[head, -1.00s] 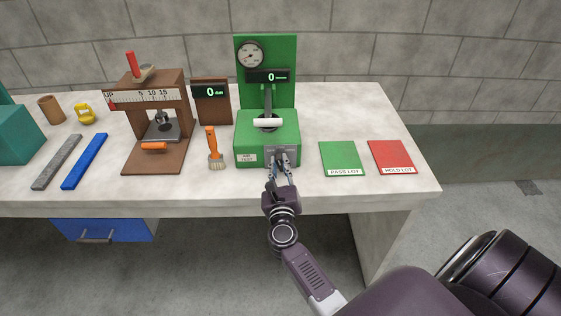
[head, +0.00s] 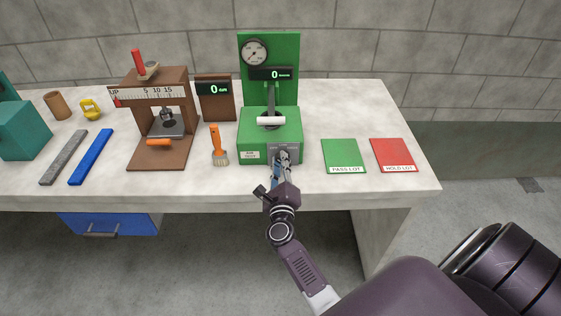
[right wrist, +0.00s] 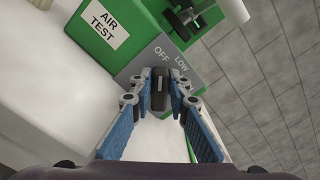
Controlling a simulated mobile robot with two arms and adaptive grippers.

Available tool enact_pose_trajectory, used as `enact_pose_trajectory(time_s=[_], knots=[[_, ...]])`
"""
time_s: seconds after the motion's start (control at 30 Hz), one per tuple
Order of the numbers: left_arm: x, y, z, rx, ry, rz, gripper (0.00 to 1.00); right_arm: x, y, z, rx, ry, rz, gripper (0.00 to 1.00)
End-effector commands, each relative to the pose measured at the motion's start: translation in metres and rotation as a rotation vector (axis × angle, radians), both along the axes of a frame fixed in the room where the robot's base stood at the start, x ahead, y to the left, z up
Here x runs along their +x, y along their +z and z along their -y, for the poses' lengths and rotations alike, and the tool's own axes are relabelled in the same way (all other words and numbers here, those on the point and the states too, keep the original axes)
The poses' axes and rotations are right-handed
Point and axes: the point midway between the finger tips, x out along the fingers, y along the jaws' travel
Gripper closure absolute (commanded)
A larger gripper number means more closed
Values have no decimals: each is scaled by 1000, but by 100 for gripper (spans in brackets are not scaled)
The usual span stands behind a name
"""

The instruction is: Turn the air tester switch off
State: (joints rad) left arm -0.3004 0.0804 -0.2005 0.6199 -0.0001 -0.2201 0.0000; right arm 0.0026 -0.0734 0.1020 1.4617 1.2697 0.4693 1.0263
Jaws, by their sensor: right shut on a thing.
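The air tester (head: 270,135) is a green machine with a dial gauge, a display reading 0 and a lever with a white bar handle. Its grey switch panel (right wrist: 190,68) shows the labels OFF and LOW in the right wrist view. My right gripper (head: 284,158) is at this panel on the tester's front. In the right wrist view its fingers (right wrist: 160,95) are closed on the dark switch knob (right wrist: 161,88). The knob's pale line points up the picture, towards OFF; its exact setting is hard to tell. My left gripper is out of view.
Green PASS LOT (head: 343,155) and red HOLD LOT (head: 393,154) cards lie right of the tester. An orange brush (head: 217,142) lies to its left, near a brown press (head: 150,150). Blue (head: 91,156) and grey (head: 64,156) bars lie farther left.

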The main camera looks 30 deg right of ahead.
Motion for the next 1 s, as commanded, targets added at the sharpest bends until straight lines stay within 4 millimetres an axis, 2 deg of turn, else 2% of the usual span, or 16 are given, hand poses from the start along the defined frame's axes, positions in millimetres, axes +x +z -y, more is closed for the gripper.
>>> enact_pose_trajectory(time_s=[0.3, 0.33, 0.47, 0.77, 0.87, 1.0], knots=[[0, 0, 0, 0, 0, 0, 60, 0, -2, -1, -4, 1, -6, 100], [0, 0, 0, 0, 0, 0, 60, 0, -2, -1, -3, 1, -5, 81], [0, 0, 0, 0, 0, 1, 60, 0, -1, 0, -2, 1, -4, 67], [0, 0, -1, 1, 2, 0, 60, -1, -1, -1, -2, 1, -2, 67], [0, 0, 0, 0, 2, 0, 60, -9, -2, -5, -1, 1, -3, 67], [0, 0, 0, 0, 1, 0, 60, -30, -3, -18, 1, 0, -5, 67]])
